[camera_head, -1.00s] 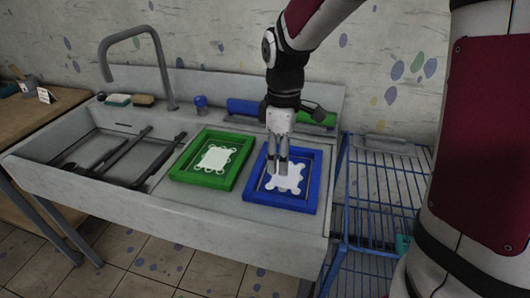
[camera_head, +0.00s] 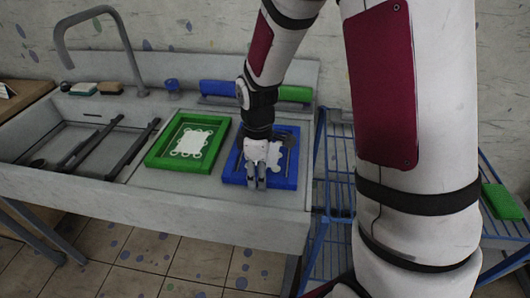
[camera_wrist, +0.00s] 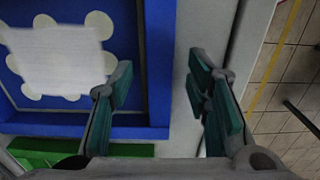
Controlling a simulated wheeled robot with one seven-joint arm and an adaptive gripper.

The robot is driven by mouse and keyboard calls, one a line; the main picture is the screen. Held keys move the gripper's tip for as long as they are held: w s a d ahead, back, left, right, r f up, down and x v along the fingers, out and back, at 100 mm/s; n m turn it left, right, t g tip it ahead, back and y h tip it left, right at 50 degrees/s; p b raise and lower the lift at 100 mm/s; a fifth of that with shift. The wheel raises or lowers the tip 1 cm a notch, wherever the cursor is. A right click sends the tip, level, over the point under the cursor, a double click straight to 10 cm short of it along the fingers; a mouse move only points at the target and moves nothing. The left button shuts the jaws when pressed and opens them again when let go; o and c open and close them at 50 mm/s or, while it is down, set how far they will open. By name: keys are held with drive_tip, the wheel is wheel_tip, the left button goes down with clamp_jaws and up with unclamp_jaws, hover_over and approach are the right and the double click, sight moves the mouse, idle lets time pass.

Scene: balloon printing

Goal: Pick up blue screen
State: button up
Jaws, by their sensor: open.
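The blue screen (camera_head: 285,183) is a flat blue frame with a pale blob-edged panel in it. It lies on the sink's flat counter, right of the green screen (camera_head: 153,160). My gripper (camera_head: 255,184) is open and empty, pointing down at the blue screen's front side. In the wrist view the blue screen (camera_wrist: 158,60) has one edge between the spread fingers of my gripper (camera_wrist: 160,78). The left finger is over the frame's inside and the right finger is outside it. I cannot tell whether either finger touches it.
The sink basin with dark tools (camera_head: 85,150) is at left. Squeegees with blue (camera_head: 218,88) and green (camera_head: 295,93) handles lie behind the screens. A blue wire rack (camera_head: 335,165) stands at right, with a green block (camera_head: 502,201). The counter's front edge (camera_head: 225,195) is close to the screen.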

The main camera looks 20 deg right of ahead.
drive_tip(key=shift+f, duration=0.25)
clamp_jaws()
drive_tip(key=shift+r, duration=0.15)
drive_tip(key=shift+r, duration=0.65)
wheel_tip(320, 180, up, 2)
drive_tip(key=shift+s+r, duration=0.15)
drive_tip(key=shift+r, duration=0.05)
drive_tip(key=s, duration=0.7)
drive_tip(key=s+a, duration=0.1)
drive_tip(key=s, duration=0.2)
drive_tip(key=shift+s+r+p, duration=0.35)
drive_tip(key=shift+s+p, duration=0.05)
drive_tip(key=s+p, duration=0.1)
drive_tip(key=p, duration=0.2)
drive_tip(key=s+p, duration=0.2)
drive_tip(key=p, duration=0.1)
drive_tip(key=s+p, duration=0.1)
drive_tip(key=p, duration=0.1)
drive_tip(key=shift+s+a+r+p, duration=0.2)
drive_tip(key=shift+s+r+p, duration=0.1)
drive_tip(key=shift+s+p, duration=0.1)
